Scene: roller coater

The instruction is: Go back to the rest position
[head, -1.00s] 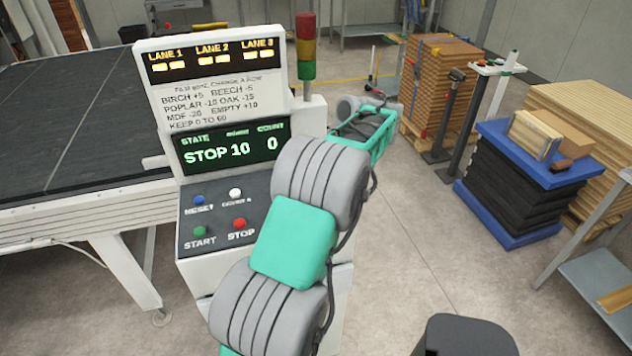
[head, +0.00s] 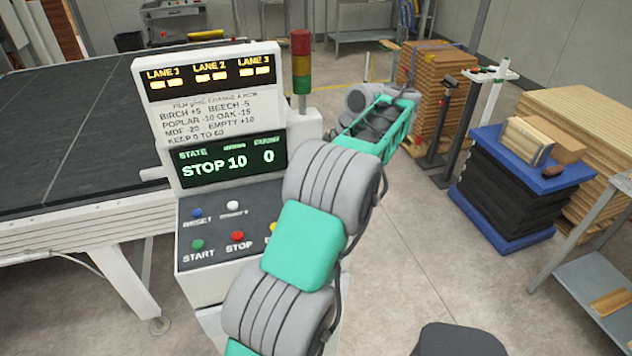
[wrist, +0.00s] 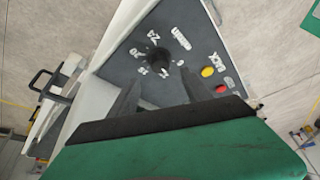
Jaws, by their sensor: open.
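My gripper (wrist: 157,85) shows in the wrist view as two dark fingers, apart and with nothing between them, in front of a black bar and green body. Beyond them is a dark sloping control panel (wrist: 140,40) with a black knob (wrist: 158,58), a yellow button (wrist: 207,72) and a red button (wrist: 221,88). The fingers appear clear of the panel, though the exact gap cannot be told. In the head view my arm (head: 305,245) rises from the bottom and bends at the upper right. I cannot make out the fingers there.
A conveyor bed (head: 70,120) fills the left.

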